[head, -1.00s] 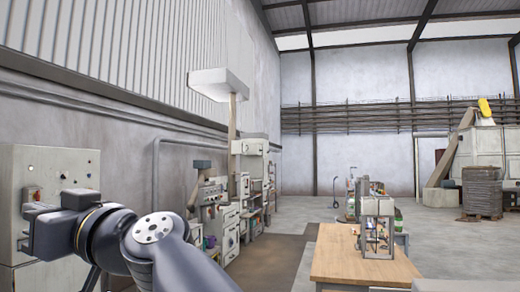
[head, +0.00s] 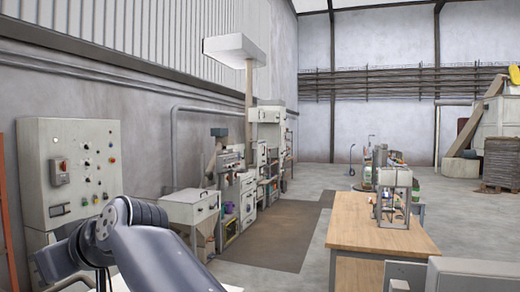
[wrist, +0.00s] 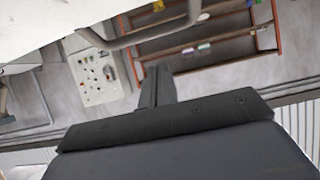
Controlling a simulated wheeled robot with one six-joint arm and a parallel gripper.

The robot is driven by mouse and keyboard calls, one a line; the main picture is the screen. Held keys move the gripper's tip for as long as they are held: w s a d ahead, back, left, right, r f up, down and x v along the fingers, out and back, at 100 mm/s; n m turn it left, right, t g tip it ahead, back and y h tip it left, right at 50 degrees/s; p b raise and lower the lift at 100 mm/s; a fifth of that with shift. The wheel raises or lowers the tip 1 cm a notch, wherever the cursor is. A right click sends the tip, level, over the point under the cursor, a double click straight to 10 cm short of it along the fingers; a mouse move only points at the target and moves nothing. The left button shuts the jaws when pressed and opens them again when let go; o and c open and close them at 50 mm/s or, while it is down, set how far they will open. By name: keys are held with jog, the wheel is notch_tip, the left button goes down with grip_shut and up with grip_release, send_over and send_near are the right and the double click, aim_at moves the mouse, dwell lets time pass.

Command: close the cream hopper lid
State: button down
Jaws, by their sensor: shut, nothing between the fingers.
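My gripper (wrist: 158,74) is shut and empty, its dark fingers together in the middle of the wrist view. A pale cream surface (wrist: 45,22) fills the upper left of the wrist view, with a bent grey bar (wrist: 160,32) along its edge. It may be the hopper lid, but I cannot tell for sure. The fingers point toward the bar; I cannot tell whether they touch it. In the head view my arm shows at the bottom left, and the fingers cannot be made out. No lid is clearly recognisable there.
A control cabinet (head: 75,170) with buttons stands at the left; it also shows in the wrist view (wrist: 98,75). An orange-framed rack (wrist: 205,42) is at the wrist view's top.

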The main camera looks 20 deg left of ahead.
jog(key=shift+a+f, duration=0.25)
jog(key=shift+f, duration=0.95)
jog(key=b+v, duration=0.3)
jog(key=v, duration=0.8)
jog(key=shift+a, duration=0.1)
jog(key=s+p+x, duration=0.1)
jog(key=p+x, duration=0.1)
jog(key=x, duration=0.8)
jog(key=shift+w+a+p, duration=0.35)
jog(key=shift+w+p, duration=0.05)
jog(key=shift+w, duration=0.15)
